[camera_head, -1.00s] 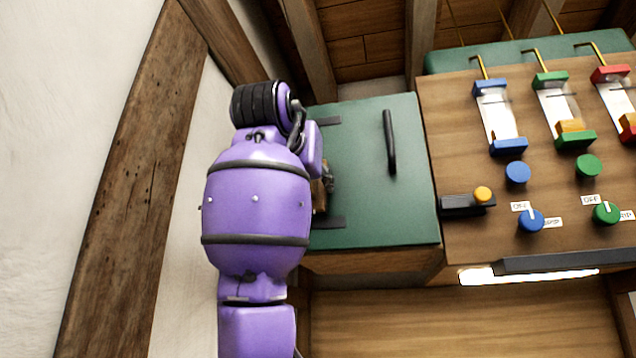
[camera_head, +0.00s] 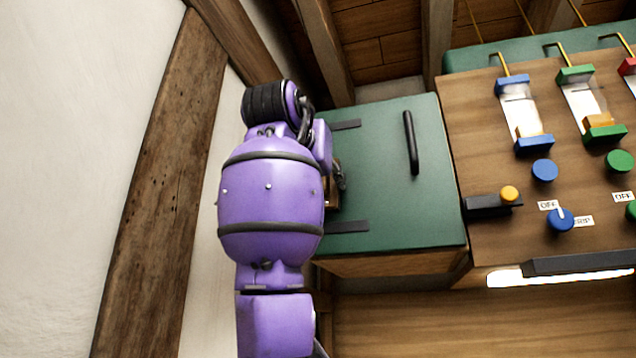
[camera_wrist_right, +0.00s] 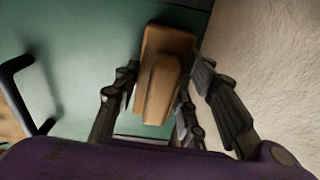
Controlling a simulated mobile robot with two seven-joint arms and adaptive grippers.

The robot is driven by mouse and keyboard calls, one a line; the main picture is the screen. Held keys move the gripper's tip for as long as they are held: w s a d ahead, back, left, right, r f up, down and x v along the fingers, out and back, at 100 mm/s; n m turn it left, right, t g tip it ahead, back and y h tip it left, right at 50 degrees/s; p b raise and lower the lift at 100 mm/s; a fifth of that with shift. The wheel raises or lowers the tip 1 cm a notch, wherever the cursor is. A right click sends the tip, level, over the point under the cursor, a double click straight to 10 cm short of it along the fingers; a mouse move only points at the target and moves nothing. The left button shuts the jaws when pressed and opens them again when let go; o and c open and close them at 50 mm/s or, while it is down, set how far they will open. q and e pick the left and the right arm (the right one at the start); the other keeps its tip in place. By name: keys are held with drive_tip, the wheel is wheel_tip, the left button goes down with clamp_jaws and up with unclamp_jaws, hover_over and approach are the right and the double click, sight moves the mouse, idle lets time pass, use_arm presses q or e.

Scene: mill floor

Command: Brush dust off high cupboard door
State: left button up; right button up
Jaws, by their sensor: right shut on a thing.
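The high cupboard's green door (camera_head: 378,190) has a black vertical handle (camera_head: 411,142) and two dark hinge straps at its left. It is closed. My right arm rises in front of its left edge. My right gripper (camera_head: 338,180) is mostly hidden behind its own wrist there. In the right wrist view my right gripper (camera_wrist_right: 160,88) is shut on a brown wooden brush (camera_wrist_right: 164,72), close to the door (camera_wrist_right: 85,60). The bristles are hidden, and I cannot tell whether they touch the door. I cannot make out distinct dust. My left gripper is not in view.
A pale wall (camera_head: 60,150) with a dark timber beam (camera_head: 165,180) stands close on the left. A wooden control panel (camera_head: 490,150) with coloured knobs and sliders adjoins the door's right. A wooden surface (camera_head: 470,325) lies below.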

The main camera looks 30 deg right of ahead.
drive_tip(key=shift+s+d, duration=1.65)
drive_tip(key=shift+s, duration=0.25)
drive_tip(key=shift+s+d, duration=1.6)
drive_tip(key=shift+s, duration=0.25)
drive_tip(key=shift+a, duration=0.2)
drive_tip(key=shift+v, duration=2.85)
drive_tip(key=v, duration=0.3)
drive_tip(key=shift+a, duration=0.1)
